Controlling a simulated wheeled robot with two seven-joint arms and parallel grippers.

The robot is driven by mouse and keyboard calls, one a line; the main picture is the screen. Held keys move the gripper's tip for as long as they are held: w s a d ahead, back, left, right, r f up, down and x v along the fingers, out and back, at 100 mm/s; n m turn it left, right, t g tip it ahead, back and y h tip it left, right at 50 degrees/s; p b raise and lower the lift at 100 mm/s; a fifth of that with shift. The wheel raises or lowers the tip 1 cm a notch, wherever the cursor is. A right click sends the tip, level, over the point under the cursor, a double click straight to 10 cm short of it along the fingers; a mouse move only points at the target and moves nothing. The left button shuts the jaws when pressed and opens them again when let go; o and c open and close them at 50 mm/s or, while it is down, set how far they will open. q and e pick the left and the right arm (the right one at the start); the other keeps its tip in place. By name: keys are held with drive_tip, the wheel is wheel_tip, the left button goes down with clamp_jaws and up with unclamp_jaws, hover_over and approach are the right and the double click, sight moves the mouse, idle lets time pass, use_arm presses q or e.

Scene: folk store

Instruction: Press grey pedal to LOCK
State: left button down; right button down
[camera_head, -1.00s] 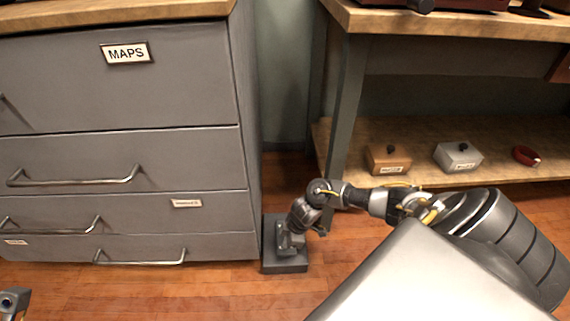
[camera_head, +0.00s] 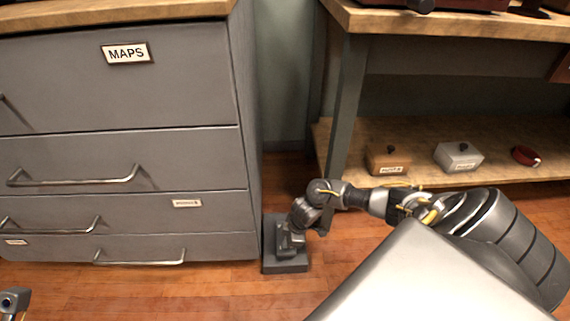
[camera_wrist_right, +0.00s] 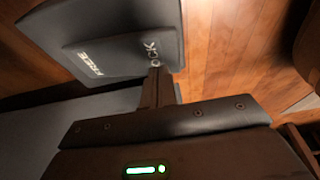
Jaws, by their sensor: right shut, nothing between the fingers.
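The grey pedal unit (camera_head: 286,265) is a dark grey block on the floor, at the right side of the drawer cabinet. In the right wrist view the pedal (camera_wrist_right: 120,45) shows "FREE" and, partly covered, the lettering of "LOCK". My right gripper (camera_head: 288,249) points down over the pedal unit in the head view. In the wrist view its shut fingers (camera_wrist_right: 157,80) lie over the pedal at the LOCK end, holding nothing. They look very close to the pedal; I cannot tell contact or how far it is tilted.
The drawer cabinet (camera_head: 100,80) marked MAPS stands close on the left, its drawer handles sticking out. A workbench leg (camera_head: 346,110) stands behind my right arm. Its low shelf (camera_head: 500,174) holds small boxes and a red ring. Wooden floor is open in front.

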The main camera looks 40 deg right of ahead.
drive_tip(key=shift+f, duration=0.15)
idle(0.4)
drive_tip(key=shift+f+b, duration=0.55)
drive_tip(key=shift+f, duration=0.1)
drive_tip(key=shift+f+b, duration=0.35)
drive_tip(key=shift+f, duration=0.2)
